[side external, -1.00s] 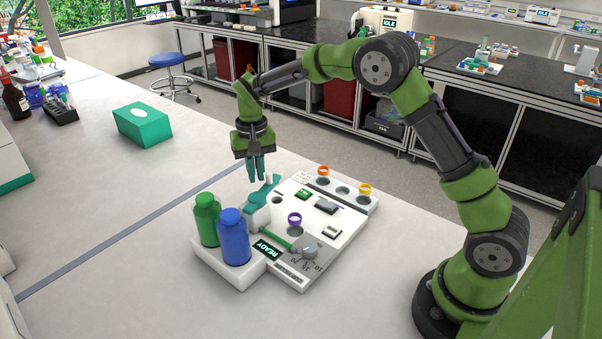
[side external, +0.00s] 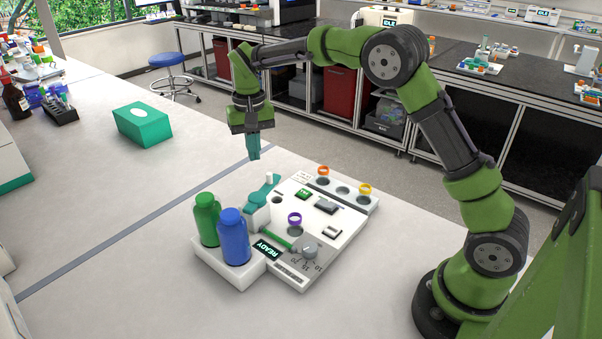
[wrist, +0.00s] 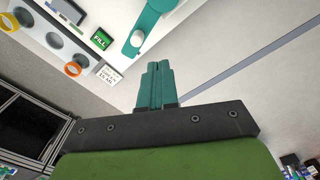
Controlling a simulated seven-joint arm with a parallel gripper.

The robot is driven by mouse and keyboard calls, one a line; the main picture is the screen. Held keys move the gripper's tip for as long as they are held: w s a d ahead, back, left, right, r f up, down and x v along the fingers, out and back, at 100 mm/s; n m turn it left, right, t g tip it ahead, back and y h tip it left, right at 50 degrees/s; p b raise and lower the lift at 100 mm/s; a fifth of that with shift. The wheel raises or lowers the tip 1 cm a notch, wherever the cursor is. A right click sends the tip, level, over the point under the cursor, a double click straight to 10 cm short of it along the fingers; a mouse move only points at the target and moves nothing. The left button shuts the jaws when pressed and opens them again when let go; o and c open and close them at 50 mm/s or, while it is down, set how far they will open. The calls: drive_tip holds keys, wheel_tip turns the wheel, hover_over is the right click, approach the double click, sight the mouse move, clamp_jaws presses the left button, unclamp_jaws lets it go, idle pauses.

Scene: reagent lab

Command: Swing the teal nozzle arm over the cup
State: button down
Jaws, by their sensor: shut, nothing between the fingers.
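The teal nozzle arm (side external: 262,191) sits on the left part of the white bench device, its free end pointing away toward the back and bearing an upright white peg (side external: 269,178). A purple-rimmed cup (side external: 295,219) stands on the device to the right of the nozzle arm's base. My gripper (side external: 253,158) is shut and empty, raised above and behind the nozzle arm's free end, apart from it. In the wrist view the shut teal fingers (wrist: 156,65) show below the nozzle arm (wrist: 147,20) and its white peg (wrist: 136,39).
Green (side external: 206,219) and blue (side external: 234,238) bottles stand at the device's front left. Orange (side external: 323,171) and yellow (side external: 365,189) rings sit along its back right, near a green FILL button (wrist: 101,38). The panel reads READY.

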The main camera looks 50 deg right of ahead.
sight(269, 173)
drive_tip(key=c, duration=1.7)
unclamp_jaws()
drive_tip(key=shift+r, duration=0.25)
drive_tip(key=o, duration=0.6)
drive_tip(key=s+r, duration=0.3)
drive_tip(key=r, duration=0.8)
drive_tip(key=shift+d, duration=0.45)
drive_tip(key=f, duration=1.6)
drive_tip(key=shift+s, duration=0.3)
clamp_jaws()
